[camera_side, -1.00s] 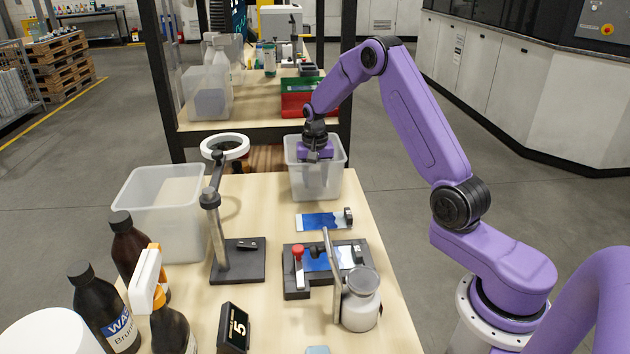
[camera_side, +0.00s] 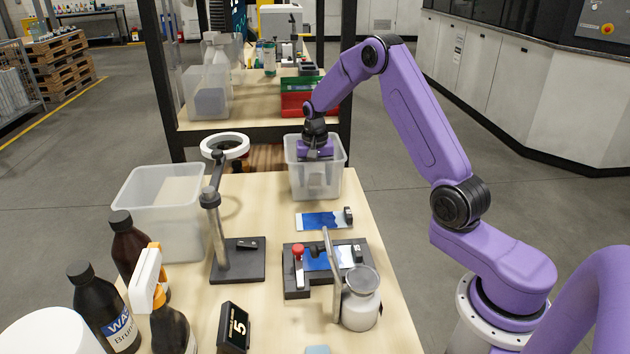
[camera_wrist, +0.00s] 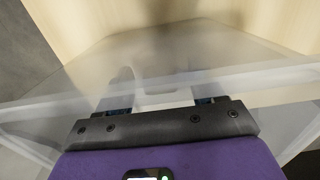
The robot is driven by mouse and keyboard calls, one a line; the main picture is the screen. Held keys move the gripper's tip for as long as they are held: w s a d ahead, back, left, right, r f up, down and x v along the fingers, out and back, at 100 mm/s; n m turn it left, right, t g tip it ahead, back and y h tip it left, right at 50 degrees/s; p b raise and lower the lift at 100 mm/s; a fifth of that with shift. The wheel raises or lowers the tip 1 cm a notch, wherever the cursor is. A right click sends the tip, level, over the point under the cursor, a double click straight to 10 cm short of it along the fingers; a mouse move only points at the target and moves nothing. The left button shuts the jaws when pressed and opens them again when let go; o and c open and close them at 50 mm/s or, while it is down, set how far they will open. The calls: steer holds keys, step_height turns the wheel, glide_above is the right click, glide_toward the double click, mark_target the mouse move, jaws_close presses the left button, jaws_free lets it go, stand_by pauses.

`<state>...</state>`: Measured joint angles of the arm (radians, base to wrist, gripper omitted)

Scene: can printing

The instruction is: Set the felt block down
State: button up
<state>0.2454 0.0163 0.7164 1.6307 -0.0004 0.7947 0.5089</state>
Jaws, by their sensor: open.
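My gripper (camera_side: 315,176) reaches down into a translucent plastic bin (camera_side: 331,186) at the far end of the table. Its jaws are open. In the wrist view, my gripper (camera_wrist: 162,100) is inside or over the blurred bin (camera_wrist: 250,78), with a gap between its two fingers. A small pale shape (camera_wrist: 166,99) shows in that gap; it may be the felt block, but I cannot tell for sure. The bin wall blurs what lies beneath the fingers, so contact with the bin floor cannot be seen.
A printed blue card (camera_side: 320,220) lies near the bin. A dark fixture (camera_side: 296,285), a jar (camera_side: 361,305) and a ring-lamp stand (camera_side: 222,240) stand closer. A larger translucent bin (camera_side: 165,215) and bottles (camera_side: 100,310) line the left. A shelf frame (camera_side: 345,110) rises behind.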

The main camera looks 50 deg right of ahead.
step_height(320, 180, up, 11)
steer(key=s+a+r+n, duration=0.1)
steer(key=s+a+n, duration=0.2)
steer(key=a, duration=0.3)
steer(key=s+a+r+n, duration=0.1)
steer(key=s+a+n, duration=0.15)
steer(key=a, duration=0.35)
steer(key=s+a+n, duration=0.5)
steer(key=s+a, duration=0.2)
steer(key=s, duration=0.2)
steer(key=s+f+n, duration=0.1)
steer(key=s+n, duration=1)
steer(key=s, duration=1.2)
steer(key=shift+a+f, duration=0.2)
steer(key=shift+a, duration=0.05)
